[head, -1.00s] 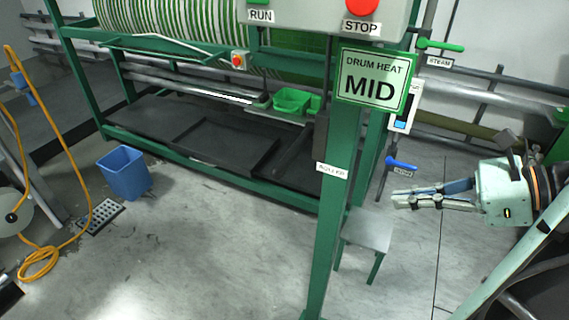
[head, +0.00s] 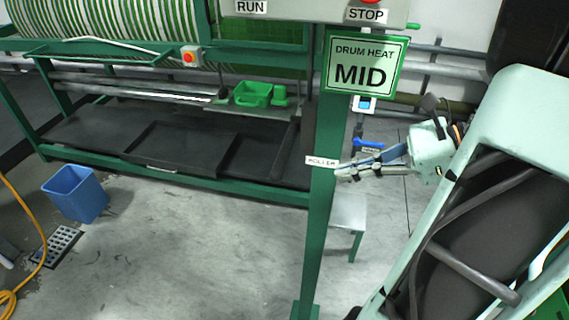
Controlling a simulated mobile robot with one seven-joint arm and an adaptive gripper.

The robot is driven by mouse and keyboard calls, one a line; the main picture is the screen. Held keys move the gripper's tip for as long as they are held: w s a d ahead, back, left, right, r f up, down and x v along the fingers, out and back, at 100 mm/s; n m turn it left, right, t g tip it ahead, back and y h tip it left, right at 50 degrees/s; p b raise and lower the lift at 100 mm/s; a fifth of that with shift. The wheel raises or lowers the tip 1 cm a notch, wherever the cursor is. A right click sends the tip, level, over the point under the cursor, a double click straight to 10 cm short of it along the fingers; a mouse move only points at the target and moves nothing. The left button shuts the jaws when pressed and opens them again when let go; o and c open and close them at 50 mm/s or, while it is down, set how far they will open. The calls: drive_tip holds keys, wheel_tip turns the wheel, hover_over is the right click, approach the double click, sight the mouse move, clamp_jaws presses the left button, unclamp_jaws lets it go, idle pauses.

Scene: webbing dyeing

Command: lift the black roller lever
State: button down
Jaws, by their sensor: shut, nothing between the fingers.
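A white label reading ROLLER (head: 321,161) is on the green post (head: 322,215), below the DRUM HEAT sign. I cannot clearly make out the black roller lever. A dark upright shape (head: 308,125) shows just left of the post above the label, but I cannot tell whether it is the lever. My gripper (head: 343,173) is just right of the post, at about the label's height, pointing left. Its fingers are together and hold nothing. I cannot tell whether the tips touch the post.
A control box with RUN and STOP labels and the DRUM HEAT MID sign (head: 365,64) are above. A blue-handled valve (head: 368,143) is behind my gripper. A small stool (head: 346,212) stands right of the post. A blue bin (head: 76,194) is at left.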

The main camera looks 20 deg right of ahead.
sight(285, 154)
drive_tip(key=shift+w+a, duration=0.15)
drive_tip(key=shift+a, duration=0.05)
idle(0.4)
drive_tip(key=x, duration=1)
drive_tip(key=r, duration=0.1)
drive_tip(key=r+p, duration=0.1)
drive_tip(key=r, duration=0.2)
drive_tip(key=shift+w+a, duration=0.15)
drive_tip(key=shift+a, duration=0.2)
drive_tip(key=shift+r+p, duration=0.1)
drive_tip(key=shift+p, duration=0.2)
